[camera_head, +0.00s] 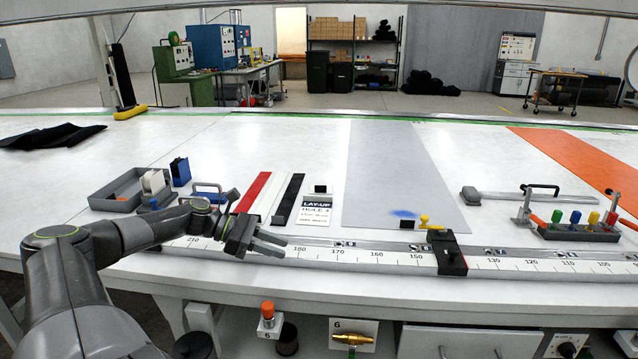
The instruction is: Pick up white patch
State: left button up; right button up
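A white strip (270,198), which looks like the white patch, lies flat on the table between a red strip (251,192) and a black strip (288,198). It is hard to tell from the pale table top. My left gripper (285,246) is just in front of the near ends of these strips, above the ruler rail. Its two fingers point right and stand apart, with nothing visible between them. The white strip is apart from the fingers. My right gripper is not in view.
A grey tray (104,201) with small items stands left of the strips. A lay-up card (316,211) and a grey sheet (392,170) lie to the right. A ruler rail (350,256) with a black clamp (449,253) runs along the front edge.

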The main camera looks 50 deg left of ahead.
aim_at(321, 186)
jog(key=i+j, duration=0.2)
jog(key=j, duration=0.15)
jog(key=i+j, duration=0.15)
jog(key=j, duration=0.2)
jog(key=i+j, duration=0.2)
jog(key=j, duration=0.15)
jog(key=i+j, duration=0.2)
jog(key=j, duration=0.2)
jog(key=i+j, duration=0.2)
jog(key=j, duration=0.15)
